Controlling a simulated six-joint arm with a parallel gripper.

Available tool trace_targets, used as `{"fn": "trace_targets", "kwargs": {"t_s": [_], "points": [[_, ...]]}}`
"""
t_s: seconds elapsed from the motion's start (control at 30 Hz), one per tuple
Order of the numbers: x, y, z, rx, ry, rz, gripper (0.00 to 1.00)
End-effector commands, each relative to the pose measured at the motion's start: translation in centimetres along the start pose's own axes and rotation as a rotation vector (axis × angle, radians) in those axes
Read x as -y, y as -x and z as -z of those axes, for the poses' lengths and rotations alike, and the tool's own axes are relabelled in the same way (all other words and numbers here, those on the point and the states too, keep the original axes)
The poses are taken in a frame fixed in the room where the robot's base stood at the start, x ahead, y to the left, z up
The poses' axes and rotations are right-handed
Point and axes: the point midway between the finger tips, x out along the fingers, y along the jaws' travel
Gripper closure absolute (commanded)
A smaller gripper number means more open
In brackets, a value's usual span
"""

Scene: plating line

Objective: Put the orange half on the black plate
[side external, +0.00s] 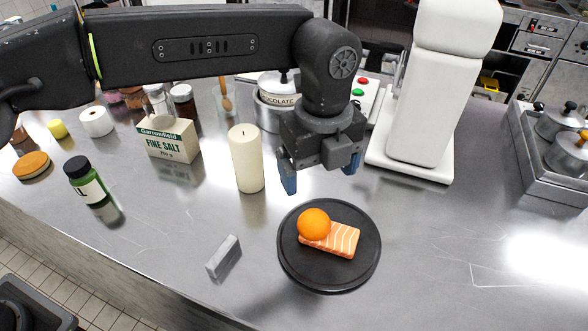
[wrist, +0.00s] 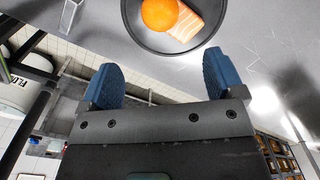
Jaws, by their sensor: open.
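The orange half (side external: 313,224) is on the black plate (side external: 299,276), at the left end of a salmon piece (side external: 343,240) and touching or overlapping it. In the wrist view the orange half (wrist: 159,14), the salmon (wrist: 190,22) and the black plate (wrist: 150,43) show at the top edge, partly cut off. Only the rounded side of the orange half shows; its cut face is hidden. My gripper (side external: 320,183) is open and empty, raised above and behind the plate. Its two blue fingers are apart in the wrist view (wrist: 163,85), clear of the plate.
A cream candle (side external: 247,160) stands left of my gripper. A grey block (side external: 223,257) lies left of the plate. A salt box (side external: 168,139) and a green bottle (side external: 86,181) stand farther left. A white machine (side external: 428,100) stands behind right. The counter right of the plate is clear.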

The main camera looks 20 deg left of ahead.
Motion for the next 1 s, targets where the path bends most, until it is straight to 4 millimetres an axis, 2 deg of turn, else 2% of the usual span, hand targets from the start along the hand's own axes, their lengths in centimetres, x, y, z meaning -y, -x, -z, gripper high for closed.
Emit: {"fn": "trace_targets", "kwargs": {"t_s": [0.27, 0.37, 0.47, 0.6, 0.73, 0.87, 1.0], "points": [[-0.1, 0.3, -0.2, 0.000, 0.008, 0.002, 0.12], [-0.9, 1.4, -1.4, 0.001, 0.079, 0.020, 0.12], [-3.1, 3.7, -4.0, 0.002, 0.248, 0.058, 0.12], [-8.5, 7.2, -8.3, -0.005, 0.599, 0.133, 0.12], [-14.5, 9.2, -11.2, -0.022, 0.941, 0.211, 0.12], [-20.7, 10.0, -12.9, -0.050, 1.280, 0.291, 0.12], [-27.3, 9.3, -13.3, -0.096, 1.639, 0.385, 0.12]]}}
